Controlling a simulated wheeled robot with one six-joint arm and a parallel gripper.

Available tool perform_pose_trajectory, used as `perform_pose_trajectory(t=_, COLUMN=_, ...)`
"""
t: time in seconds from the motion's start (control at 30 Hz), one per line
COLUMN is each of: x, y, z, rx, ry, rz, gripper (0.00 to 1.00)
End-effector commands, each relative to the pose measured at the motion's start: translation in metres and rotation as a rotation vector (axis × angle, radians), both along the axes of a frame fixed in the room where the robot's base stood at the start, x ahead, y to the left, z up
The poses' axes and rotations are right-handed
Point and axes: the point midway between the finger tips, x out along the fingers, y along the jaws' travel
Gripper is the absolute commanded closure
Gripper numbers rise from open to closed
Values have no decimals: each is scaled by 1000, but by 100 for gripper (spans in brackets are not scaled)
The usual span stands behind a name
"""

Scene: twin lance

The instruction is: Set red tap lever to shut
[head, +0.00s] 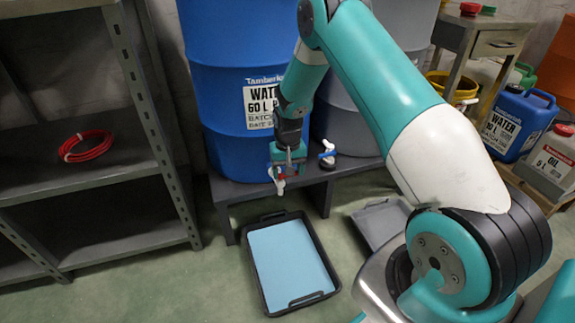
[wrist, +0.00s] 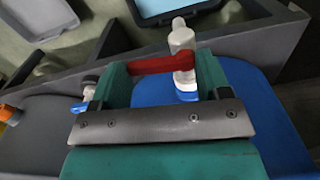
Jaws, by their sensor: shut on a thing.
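The red tap lever (wrist: 150,65) lies crosswise between the two fingers of my gripper (wrist: 160,80) in the wrist view. It reaches sideways from the top of the white tap (wrist: 182,42). My gripper is shut on the lever. In the head view my gripper (head: 288,158) is at the front of the blue water barrel (head: 225,75). The white tap (head: 279,182) shows just below the fingers, with a little red visible. Most of the lever is hidden by the gripper there.
A black tray (head: 250,275) with light blue liquid sits on the floor below the tap. A second tap with a blue lever (head: 327,153) is close on the right, on a grey barrel. A metal shelf (head: 85,165) with a red coil stands left.

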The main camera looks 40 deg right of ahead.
Motion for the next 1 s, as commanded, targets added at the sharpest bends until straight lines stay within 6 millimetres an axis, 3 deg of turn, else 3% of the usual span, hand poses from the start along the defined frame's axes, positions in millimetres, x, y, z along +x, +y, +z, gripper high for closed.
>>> perform_pose_trajectory(t=0.3, x=3, y=-1, z=1, rx=1, ry=-1, rz=112, gripper=54)
perform_pose_trajectory(t=0.77, x=4, y=-1, z=0, rx=0, ry=-2, rz=128, gripper=54)
perform_pose_trajectory(t=0.8, x=4, y=-1, z=0, rx=0, ry=-2, rz=128, gripper=23)
perform_pose_trajectory(t=0.9, x=4, y=-1, z=0, rx=1, ry=-1, rz=127, gripper=4)
perform_pose_trajectory(t=1.0, x=3, y=-1, z=0, rx=1, ry=-1, rz=127, gripper=4)
